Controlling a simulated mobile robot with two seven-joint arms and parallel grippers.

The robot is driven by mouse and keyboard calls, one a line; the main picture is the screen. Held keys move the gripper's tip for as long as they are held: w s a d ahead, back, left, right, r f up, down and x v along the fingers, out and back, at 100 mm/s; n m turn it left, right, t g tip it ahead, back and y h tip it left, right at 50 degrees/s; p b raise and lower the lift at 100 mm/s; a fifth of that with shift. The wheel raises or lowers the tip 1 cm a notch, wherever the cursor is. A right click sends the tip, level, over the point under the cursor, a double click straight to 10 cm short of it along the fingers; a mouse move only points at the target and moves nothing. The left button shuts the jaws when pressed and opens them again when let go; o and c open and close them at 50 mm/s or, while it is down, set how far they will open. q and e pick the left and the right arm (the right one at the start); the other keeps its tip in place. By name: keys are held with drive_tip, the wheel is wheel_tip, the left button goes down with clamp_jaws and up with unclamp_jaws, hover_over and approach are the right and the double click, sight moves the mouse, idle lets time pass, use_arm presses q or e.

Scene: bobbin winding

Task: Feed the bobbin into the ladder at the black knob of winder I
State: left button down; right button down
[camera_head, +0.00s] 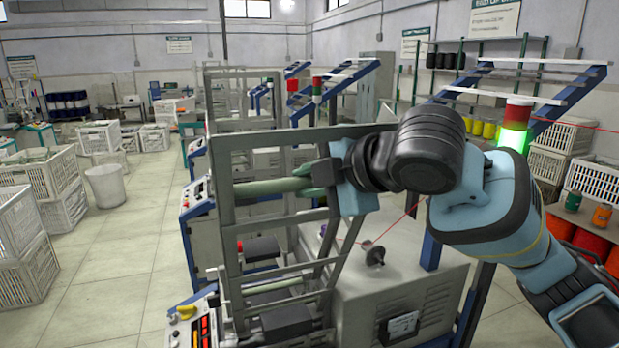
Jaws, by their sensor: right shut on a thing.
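My right gripper (318,176) reaches in from the right and is shut on the bobbin (268,187), a long pale green rod. The bobbin lies roughly level and points left from the fingers. It overlaps the upper part of the grey ladder frame (221,192) in the picture; I cannot tell whether it touches the rails. The winder (395,280) is the grey machine body behind and to the right of the ladder. A dark round piece (375,256) sits on it near a red thread; I cannot tell whether it is the black knob. My left gripper is out of view.
A signal lamp (515,125) glows green at right. More winders stand behind. White crates (36,185) and a pale bin (104,186) stand left, with clear floor (125,245) between them and the winders.

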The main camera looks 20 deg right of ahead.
drive_tip(key=shift+f, duration=0.15)
drive_tip(key=f, duration=0.1)
drive_tip(key=w+f, duration=0.1)
drive_tip(key=f, duration=0.1)
drive_tip(key=shift+w+f, duration=0.3)
drive_tip(key=shift+w, duration=0.05)
idle(0.4)
idle(0.4)
drive_tip(key=c, duration=1.2)
unclamp_jaws()
drive_tip(key=shift+c, duration=0.2)
drive_tip(key=shift+o, duration=1.6)
